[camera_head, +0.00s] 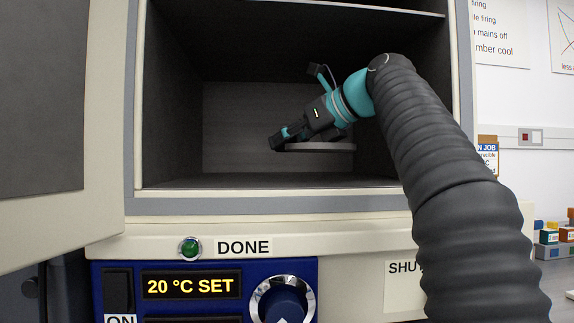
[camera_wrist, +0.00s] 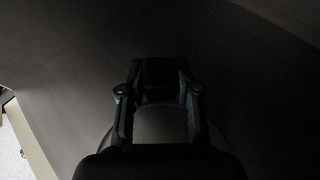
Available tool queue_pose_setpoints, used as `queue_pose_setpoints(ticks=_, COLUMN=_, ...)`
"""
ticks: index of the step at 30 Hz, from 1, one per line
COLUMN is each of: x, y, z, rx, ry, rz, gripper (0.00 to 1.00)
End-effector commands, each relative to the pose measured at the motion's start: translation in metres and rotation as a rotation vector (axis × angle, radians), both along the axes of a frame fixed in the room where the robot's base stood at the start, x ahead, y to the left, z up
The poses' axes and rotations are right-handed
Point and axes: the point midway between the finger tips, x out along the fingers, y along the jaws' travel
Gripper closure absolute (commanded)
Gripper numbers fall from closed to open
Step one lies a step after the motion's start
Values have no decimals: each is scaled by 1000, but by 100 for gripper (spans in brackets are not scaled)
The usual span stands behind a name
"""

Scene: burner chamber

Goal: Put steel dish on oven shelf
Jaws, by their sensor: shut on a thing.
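The steel dish (camera_head: 322,147) is a flat, round grey piece inside the oven chamber, seen nearly edge-on in the head view. My gripper (camera_head: 280,140) is shut on the dish and holds it level, apart from the chamber floor. Part of the dish (camera_wrist: 160,125) shows dimly between the fingers (camera_wrist: 160,95) in the wrist view. The oven shelf (camera_head: 265,182) is the dark flat floor of the chamber, below the dish. The dish's far side is hidden by my gripper, and the wrist view is very dark.
The oven door (camera_head: 105,120) stands open at the left. The chamber's side walls and upper edge (camera_head: 330,8) surround my arm. Below the opening are a green DONE lamp (camera_head: 190,248) and a blue control panel (camera_head: 130,285) reading 20 °C SET. The chamber floor looks clear.

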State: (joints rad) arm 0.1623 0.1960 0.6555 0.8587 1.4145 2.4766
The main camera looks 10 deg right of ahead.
Motion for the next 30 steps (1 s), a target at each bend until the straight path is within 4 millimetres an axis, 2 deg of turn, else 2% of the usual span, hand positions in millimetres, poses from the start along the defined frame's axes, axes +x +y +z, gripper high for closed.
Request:
queue_pose_setpoints(ticks=11, x=0, y=0, z=-16, rx=0, ry=0, rz=0, gripper=100)
queue_pose_setpoints(ticks=22, x=2, y=0, z=-48, rx=0, ry=0, rz=0, gripper=100)
queue_pose_setpoints(ticks=30, x=4, y=0, z=-49, rx=-1, ry=-2, rz=0, gripper=100)
